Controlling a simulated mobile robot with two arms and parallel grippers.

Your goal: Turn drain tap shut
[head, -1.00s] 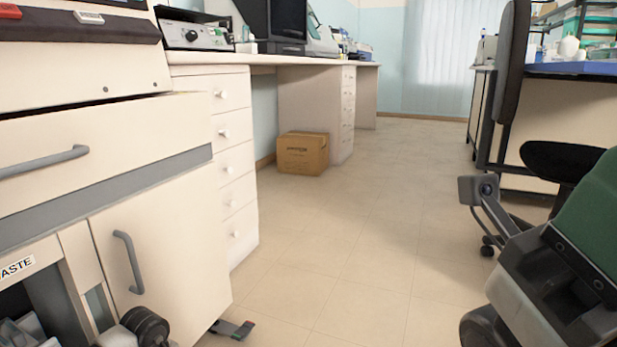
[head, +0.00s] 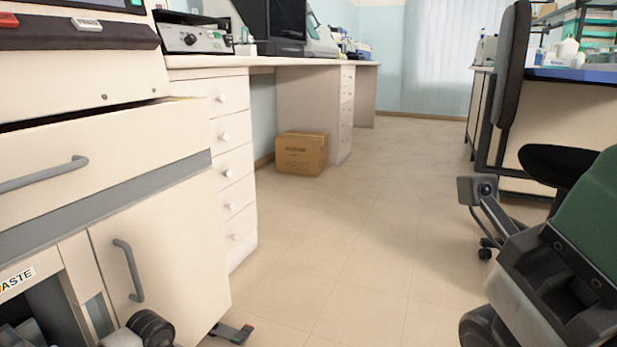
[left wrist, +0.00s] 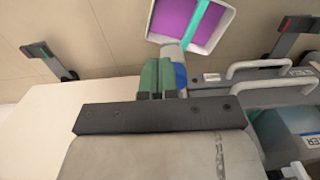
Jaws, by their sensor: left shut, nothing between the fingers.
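In the left wrist view my left gripper (left wrist: 160,76) is shut, its green fingers together with nothing between them. A blue part (left wrist: 180,76), which may be the drain tap's handle, sits right beside the fingers. A grey spout-like piece (left wrist: 172,54) lies just beyond it. I cannot tell whether the fingers touch the blue part, or how the tap is turned. A white tray (left wrist: 224,36) with purple inside and a teal strip across it lies beyond the grey piece. The tap and my left gripper do not show in the head view. My right gripper is out of view.
A cream cabinet (head: 170,245) with grey handles and a waste label (head: 17,280) stands close at the left. White drawers (head: 236,170) and a cardboard box (head: 302,153) are beyond. A chair (head: 510,80) stands at right. The middle floor is clear.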

